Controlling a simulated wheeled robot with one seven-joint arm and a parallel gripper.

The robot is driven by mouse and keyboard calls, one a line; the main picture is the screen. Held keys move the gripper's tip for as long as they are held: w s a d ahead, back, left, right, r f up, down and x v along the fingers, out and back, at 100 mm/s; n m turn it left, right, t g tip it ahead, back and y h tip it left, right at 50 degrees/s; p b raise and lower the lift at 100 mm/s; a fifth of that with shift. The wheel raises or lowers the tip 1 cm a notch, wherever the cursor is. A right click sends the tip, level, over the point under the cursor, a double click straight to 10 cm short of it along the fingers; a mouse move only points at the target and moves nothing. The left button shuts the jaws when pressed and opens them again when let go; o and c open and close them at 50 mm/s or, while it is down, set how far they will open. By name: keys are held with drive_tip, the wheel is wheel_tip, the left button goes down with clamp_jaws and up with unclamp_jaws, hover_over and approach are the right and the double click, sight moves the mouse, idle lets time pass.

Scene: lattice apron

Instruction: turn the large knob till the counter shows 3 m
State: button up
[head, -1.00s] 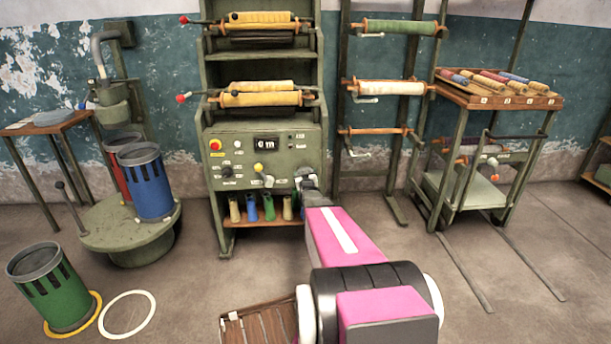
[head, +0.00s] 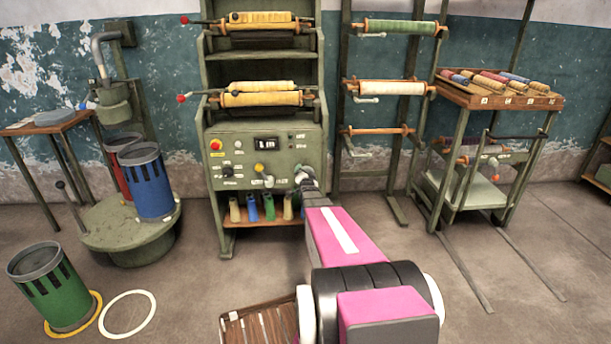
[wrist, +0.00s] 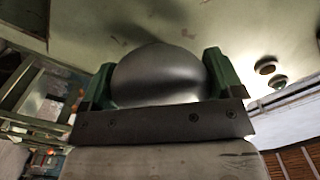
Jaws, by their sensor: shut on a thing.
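The control panel (head: 222,170) is on the front of a green machine. Its counter (head: 265,143) is a small dark display whose digit is too small to read surely. My gripper (head: 304,176) is at the panel's lower right, hiding most of the large knob there. In the wrist view the large knob (wrist: 158,72) is a smooth, grey, rounded thing close to the panel face. The two green fingers of my gripper (wrist: 160,84) stand on either side of it, shut on it.
Several coloured cones sit on a shelf below the panel. Rolls on bars (head: 262,98) are above. A trolley (head: 470,190) is right, a green bin (head: 55,290) left. Floor in front is mostly clear.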

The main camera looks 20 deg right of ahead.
drive_tip(key=m, duration=0.3)
drive_tip(key=shift+m, duration=2.3)
drive_tip(key=o, duration=0.7)
drive_tip(key=shift+s, duration=0.1)
drive_tip(key=v, duration=1)
drive_tip(key=shift+s+a, duration=0.15)
drive_tip(key=shift+s, duration=0.2)
drive_tip(key=shift+a, duration=0.1)
